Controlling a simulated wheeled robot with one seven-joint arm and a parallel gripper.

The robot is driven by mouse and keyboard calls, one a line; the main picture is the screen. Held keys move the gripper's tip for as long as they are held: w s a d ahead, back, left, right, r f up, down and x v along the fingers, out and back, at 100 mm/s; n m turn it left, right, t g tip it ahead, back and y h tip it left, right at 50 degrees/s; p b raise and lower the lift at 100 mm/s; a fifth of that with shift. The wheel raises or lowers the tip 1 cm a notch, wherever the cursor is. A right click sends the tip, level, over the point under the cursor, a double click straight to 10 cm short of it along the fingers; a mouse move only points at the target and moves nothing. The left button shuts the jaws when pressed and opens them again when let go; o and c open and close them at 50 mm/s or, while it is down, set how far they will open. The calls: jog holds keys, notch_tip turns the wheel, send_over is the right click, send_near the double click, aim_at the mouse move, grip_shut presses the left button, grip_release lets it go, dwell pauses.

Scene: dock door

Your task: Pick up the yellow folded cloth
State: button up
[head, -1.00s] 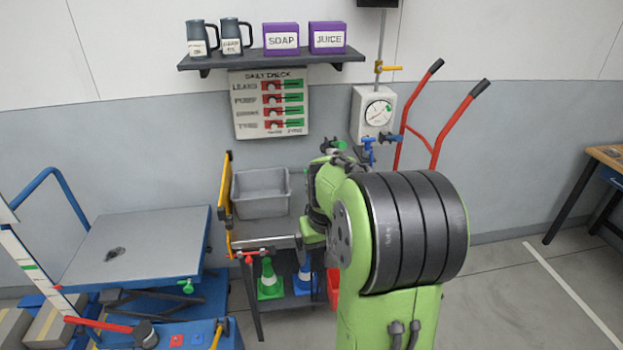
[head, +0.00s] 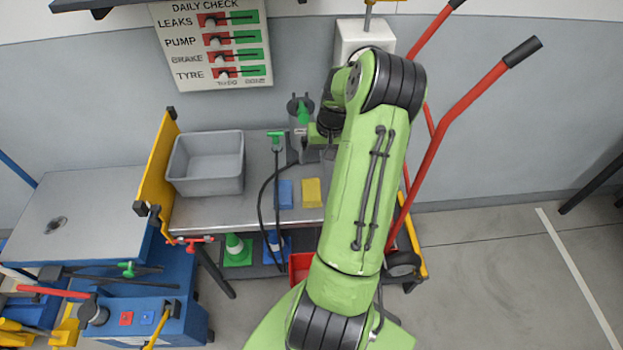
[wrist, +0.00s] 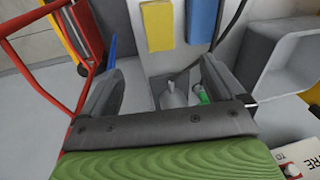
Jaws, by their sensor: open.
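The yellow folded cloth (head: 312,192) lies flat on the grey bench top (head: 245,207), just left of my arm in the head view. A blue folded cloth (head: 286,194) lies beside it on the left, with a narrow gap between them. In the wrist view the yellow cloth (wrist: 157,25) is at the top centre, beyond my fingers, with the blue cloth (wrist: 203,20) to its right. My gripper (wrist: 162,82) is open, with nothing held and apart from the yellow cloth. My arm hides most of the gripper in the head view.
A grey bin (head: 206,163) stands on the bench's left, by a yellow side panel (head: 157,170). A black hose with a green nozzle (head: 276,137) hangs over the bench. A red-handled hand truck (head: 455,125) stands right. A grey item with green (wrist: 174,95) shows between my fingers.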

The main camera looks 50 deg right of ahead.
send_over(312, 189)
jog(key=f, duration=1)
jog(key=shift+s+b, duration=0.35)
jog(key=shift+b, duration=0.05)
jog(key=f, duration=0.5)
jog(key=shift+w, duration=0.3)
jog(key=shift+r, duration=0.1)
jog(key=c, duration=1.1)
